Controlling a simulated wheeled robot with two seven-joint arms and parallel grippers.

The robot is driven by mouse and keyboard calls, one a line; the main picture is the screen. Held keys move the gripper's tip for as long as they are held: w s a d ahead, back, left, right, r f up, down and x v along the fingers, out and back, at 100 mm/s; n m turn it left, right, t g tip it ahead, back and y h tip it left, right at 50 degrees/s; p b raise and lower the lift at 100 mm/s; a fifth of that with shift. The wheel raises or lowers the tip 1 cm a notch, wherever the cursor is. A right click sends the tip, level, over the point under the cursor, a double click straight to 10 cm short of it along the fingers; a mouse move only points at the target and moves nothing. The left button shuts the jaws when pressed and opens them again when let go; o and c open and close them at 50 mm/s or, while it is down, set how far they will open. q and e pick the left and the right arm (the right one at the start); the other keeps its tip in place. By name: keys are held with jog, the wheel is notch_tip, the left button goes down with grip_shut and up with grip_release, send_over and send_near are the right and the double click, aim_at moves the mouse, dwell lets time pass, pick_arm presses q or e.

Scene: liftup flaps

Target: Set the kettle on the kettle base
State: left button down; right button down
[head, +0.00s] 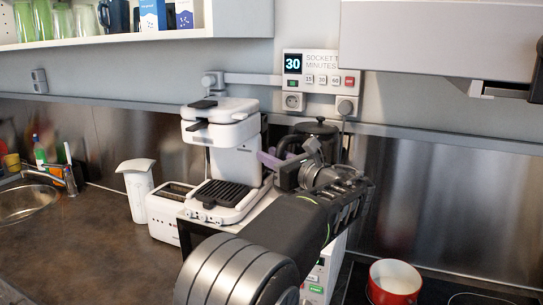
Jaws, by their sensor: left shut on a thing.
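A dark kettle (317,128) with a knobbed lid and a curved black handle shows behind my left gripper, near the back wall. My left gripper (287,162) is shut at the handle side of the kettle, and my wrist hides its lower body. I cannot tell whether the kettle is lifted or resting on something. The kettle base cannot be made out; it may be hidden behind my arm or the white coffee machine. My right gripper is not in view.
The white coffee machine (233,160) stands left of my gripper, with a white toaster (163,207) and white jug (137,180) beside it. A red pot (393,281) is on the hob at right. A socket timer (308,63) is on the wall. Counter (90,250) at left is clear.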

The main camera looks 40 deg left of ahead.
pick_arm(q)
jog(key=shift+f+b, duration=0.35)
jog(key=shift+f, duration=0.1)
dwell(0.6)
jog(key=c, duration=1.5)
grip_release()
jog(key=d+p, duration=0.1)
jog(key=d, duration=0.2)
jog(key=s+d+p, duration=0.1)
jog(key=d+p, duration=0.1)
jog(key=d, duration=0.2)
jog(key=s+d+p, duration=0.1)
jog(key=d+p, duration=0.1)
jog(key=d, duration=0.2)
jog(key=shift+f, duration=0.1)
jog(key=shift+s, duration=0.1)
